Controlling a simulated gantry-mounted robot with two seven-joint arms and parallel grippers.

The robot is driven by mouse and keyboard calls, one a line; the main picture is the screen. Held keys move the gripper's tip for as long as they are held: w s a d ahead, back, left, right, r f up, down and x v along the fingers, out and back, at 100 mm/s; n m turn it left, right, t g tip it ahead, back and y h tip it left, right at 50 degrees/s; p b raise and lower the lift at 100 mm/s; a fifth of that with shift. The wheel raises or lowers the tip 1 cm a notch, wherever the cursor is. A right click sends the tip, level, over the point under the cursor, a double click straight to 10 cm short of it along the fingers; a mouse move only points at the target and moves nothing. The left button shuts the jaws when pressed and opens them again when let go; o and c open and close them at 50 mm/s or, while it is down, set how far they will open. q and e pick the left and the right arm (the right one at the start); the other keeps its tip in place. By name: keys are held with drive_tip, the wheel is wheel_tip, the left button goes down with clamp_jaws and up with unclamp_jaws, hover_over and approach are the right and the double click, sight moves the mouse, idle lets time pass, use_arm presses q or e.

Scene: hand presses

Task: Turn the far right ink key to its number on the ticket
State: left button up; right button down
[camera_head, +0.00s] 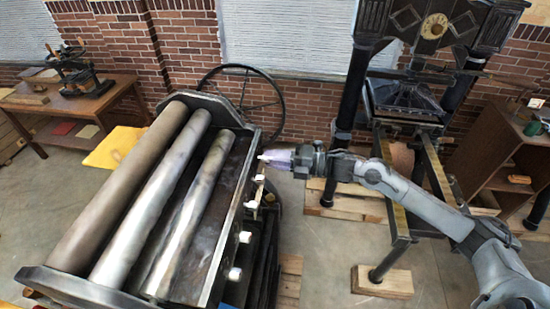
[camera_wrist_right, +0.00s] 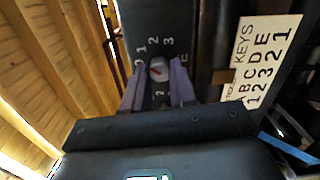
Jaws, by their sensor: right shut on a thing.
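My right gripper (camera_head: 268,158) reaches in from the right to the farthest of the white ink keys on the press side (camera_head: 237,225). In the right wrist view its two purple fingers (camera_wrist_right: 158,80) are shut on the ink key E (camera_wrist_right: 158,66), a pale knob with a small red mark. The numbers 0, 1, 2 and 3 curve around the knob; which one the mark points to is too small to tell. The ticket (camera_wrist_right: 262,62) is at the right of the wrist view and reads 1 for E. My left gripper is not in view.
Nearer white ink keys (camera_head: 245,237) line the same side. Long rollers (camera_head: 150,200) fill the press top. A spoked wheel (camera_head: 243,100) stands behind it. A tall dark press (camera_head: 405,100) stands on pallets at the right. A wooden table (camera_head: 75,100) is at the left.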

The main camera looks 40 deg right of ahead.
idle(0.3)
drive_tip(key=c, duration=1)
unclamp_jaws()
drive_tip(key=shift+o, duration=0.5)
drive_tip(key=shift+s+d, duration=0.1)
drive_tip(key=b+v, duration=0.2)
drive_tip(key=v, duration=0.8)
drive_tip(key=shift+s+d, duration=0.2)
drive_tip(key=shift+s, duration=0.05)
